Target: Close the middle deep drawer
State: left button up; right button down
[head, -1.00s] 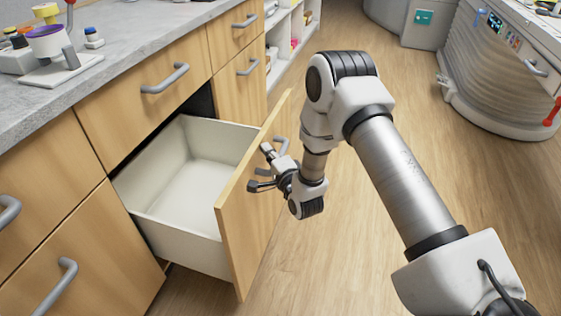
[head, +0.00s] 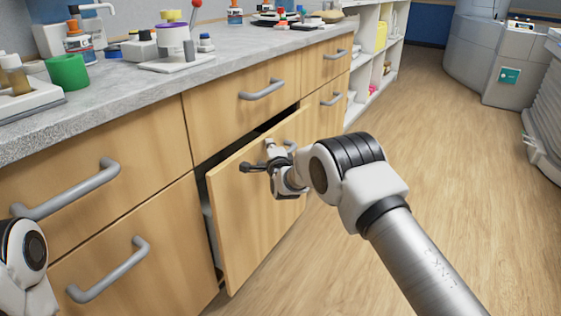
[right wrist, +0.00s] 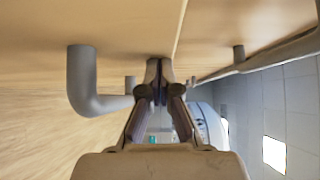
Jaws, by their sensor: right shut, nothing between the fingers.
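My right gripper (head: 260,160) is shut and empty at the upper part of this front. In the right wrist view the closed fingers (right wrist: 158,80) point at the wood beside a grey bar handle (right wrist: 82,85). Whether the fingertips touch the wood I cannot tell. In the head view my arm partly hides the drawer's handle. My left gripper is out of view.
A shallow drawer with a grey handle (head: 262,90) is above, and a shut deep drawer (head: 130,250) is to the left. The grey counter (head: 130,85) carries bottles and lab items. White open shelves (head: 366,65) stand beyond. The wooden floor (head: 470,150) at right is clear.

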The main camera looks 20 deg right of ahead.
aim_at(256, 141)
jog(key=w+a+b, duration=0.1)
jog(key=w, duration=0.1)
jog(key=w+a+b, duration=0.1)
jog(key=w+a, duration=0.1)
jog(key=shift+a+f, duration=0.15)
jog(key=shift+f, duration=0.05)
jog(key=shift+w+a+r, duration=0.1)
jog(key=shift+w, duration=0.05)
jog(key=shift+r+b, duration=0.3)
jog(key=shift+r, duration=0.05)
